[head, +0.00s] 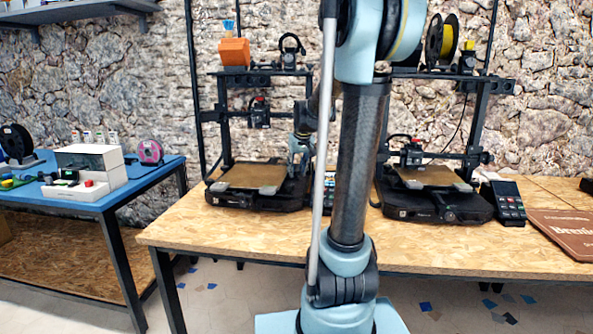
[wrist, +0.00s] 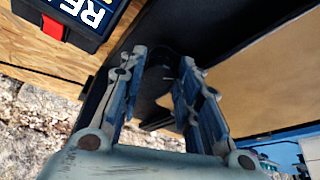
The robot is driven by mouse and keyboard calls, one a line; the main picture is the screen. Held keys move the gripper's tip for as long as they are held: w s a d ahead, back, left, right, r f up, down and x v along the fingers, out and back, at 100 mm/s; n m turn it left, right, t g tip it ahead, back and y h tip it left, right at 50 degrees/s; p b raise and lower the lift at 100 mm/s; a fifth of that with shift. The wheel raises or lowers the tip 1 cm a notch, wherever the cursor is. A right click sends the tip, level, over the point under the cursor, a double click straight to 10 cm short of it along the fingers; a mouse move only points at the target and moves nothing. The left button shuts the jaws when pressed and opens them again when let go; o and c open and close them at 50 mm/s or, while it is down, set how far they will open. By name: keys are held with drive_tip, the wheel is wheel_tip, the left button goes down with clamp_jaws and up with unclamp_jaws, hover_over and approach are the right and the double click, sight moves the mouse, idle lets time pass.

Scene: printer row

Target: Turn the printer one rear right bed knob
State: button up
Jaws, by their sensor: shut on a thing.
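The left printer (head: 258,203) is black with a tan bed plate (head: 254,177) and stands on the wooden table. In the head view my gripper (head: 300,158) is low at its right side, towards the rear of the bed, partly behind my arm. In the wrist view my gripper (wrist: 160,75) has its two blue fingers around a dark rounded knob (wrist: 157,82) under the bed's edge and is shut on it. The knob is mostly in shadow, and its turn angle cannot be told. The tan bed (wrist: 270,78) also shows at the right there.
The right printer (head: 435,207) stands across my arm, with a dark keypad unit (head: 503,203) beside it. In the wrist view a dark case with white letters and a red tab (wrist: 52,27) lies near the fingers. A blue table (head: 110,195) stands left.

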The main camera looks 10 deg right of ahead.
idle(0.4)
drive_tip(key=o, duration=1.1)
drive_tip(key=shift+c, duration=0.2)
